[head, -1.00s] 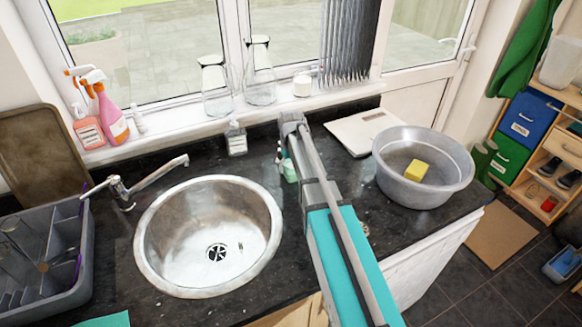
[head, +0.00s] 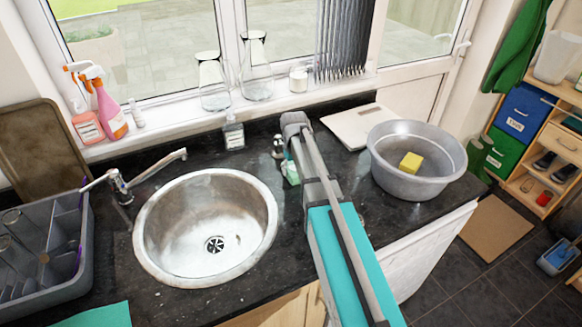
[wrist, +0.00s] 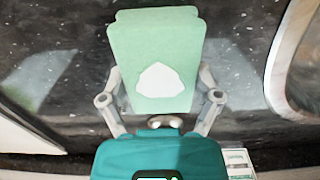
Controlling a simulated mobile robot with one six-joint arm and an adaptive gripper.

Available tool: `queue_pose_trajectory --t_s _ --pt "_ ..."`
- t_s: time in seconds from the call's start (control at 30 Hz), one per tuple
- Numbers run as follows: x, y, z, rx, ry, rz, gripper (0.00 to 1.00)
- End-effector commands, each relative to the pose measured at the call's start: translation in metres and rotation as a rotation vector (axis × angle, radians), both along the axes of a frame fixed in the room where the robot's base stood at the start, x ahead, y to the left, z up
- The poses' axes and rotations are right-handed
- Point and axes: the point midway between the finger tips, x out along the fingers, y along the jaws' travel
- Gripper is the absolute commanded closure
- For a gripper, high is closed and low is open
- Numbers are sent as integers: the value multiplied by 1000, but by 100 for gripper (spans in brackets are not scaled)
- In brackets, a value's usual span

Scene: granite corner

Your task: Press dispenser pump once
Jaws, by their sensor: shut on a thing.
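My gripper (wrist: 160,108) is shut on a mint-green block (wrist: 155,58) with a white patch on its face. The fingers lie along its two sides. In the head view the block (head: 291,172) shows just left of my arm, low over the black counter; I cannot tell whether it touches it. My arm hides most of the gripper there. A small bottle (head: 234,136) with a white label stands upright against the back of the counter, left of my gripper and apart from it. It looks like the dispenser, but its top is too small to read clearly.
The round steel sink (head: 206,248) and its tap (head: 150,172) are at left, beside a grey dish rack (head: 45,290). A grey basin (head: 410,185) with a yellow sponge (head: 411,162) and a white board (head: 357,125) stand at right. Spray bottles (head: 110,115) and glass carafes (head: 256,80) line the sill.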

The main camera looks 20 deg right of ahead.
Motion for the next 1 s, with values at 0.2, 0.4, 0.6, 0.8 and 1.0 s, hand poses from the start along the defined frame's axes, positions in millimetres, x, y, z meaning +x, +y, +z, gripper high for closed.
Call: queue_pose_trajectory --t_s 0.2,0.4,0.6,0.8,1.0 --pt "-7 -2 0 0 1 0 64" --pt "-8 -3 0 0 1 0 64" --pt "-8 -3 0 0 1 1 64" --pt "-8 -2 0 0 1 1 0" --pt "-8 -2 0 0 0 2 0"
